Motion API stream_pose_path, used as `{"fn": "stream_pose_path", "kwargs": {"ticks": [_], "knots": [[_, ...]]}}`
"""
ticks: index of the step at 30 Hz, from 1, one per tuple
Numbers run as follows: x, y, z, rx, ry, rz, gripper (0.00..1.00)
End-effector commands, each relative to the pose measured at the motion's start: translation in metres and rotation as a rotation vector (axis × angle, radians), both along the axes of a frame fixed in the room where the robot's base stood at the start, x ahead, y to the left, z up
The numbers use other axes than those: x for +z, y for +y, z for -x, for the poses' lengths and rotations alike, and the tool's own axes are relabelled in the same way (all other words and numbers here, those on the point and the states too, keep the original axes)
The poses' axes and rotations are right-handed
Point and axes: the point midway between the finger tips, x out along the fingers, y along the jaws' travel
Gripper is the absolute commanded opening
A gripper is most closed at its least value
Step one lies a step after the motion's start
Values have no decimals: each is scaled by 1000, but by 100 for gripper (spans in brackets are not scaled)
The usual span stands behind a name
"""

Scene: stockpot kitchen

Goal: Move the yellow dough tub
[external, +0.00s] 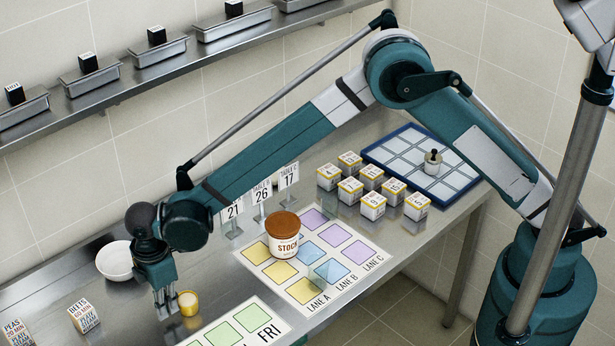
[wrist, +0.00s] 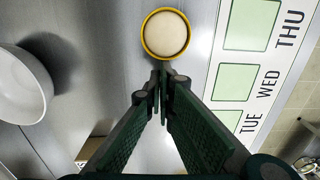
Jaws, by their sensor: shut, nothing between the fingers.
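The yellow dough tub (external: 188,303) is a small round tub with a yellow wall and pale dough inside. It stands upright on the steel counter in the external view, just right of my gripper (external: 166,306). In the wrist view the tub (wrist: 166,33) is at the top centre, just beyond my fingertips (wrist: 160,78). My gripper is shut and empty, pointing down beside the tub. I cannot tell whether the fingertips touch it.
A white bowl (external: 115,261) stands behind the gripper. A day mat (external: 238,325) with green squares lies right of the tub. Labelled boxes (external: 83,315) are at left.

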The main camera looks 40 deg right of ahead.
Motion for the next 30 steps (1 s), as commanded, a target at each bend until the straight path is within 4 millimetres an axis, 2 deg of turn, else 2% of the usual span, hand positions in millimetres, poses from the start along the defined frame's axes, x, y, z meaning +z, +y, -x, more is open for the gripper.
{"fn": "stream_pose_path", "kwargs": {"ticks": [8,14,30], "knots": [[0,0,0,0,0,0,0],[-1,-13,-1,-1,0,0,0],[-2,-96,-1,-2,0,0,0]]}}
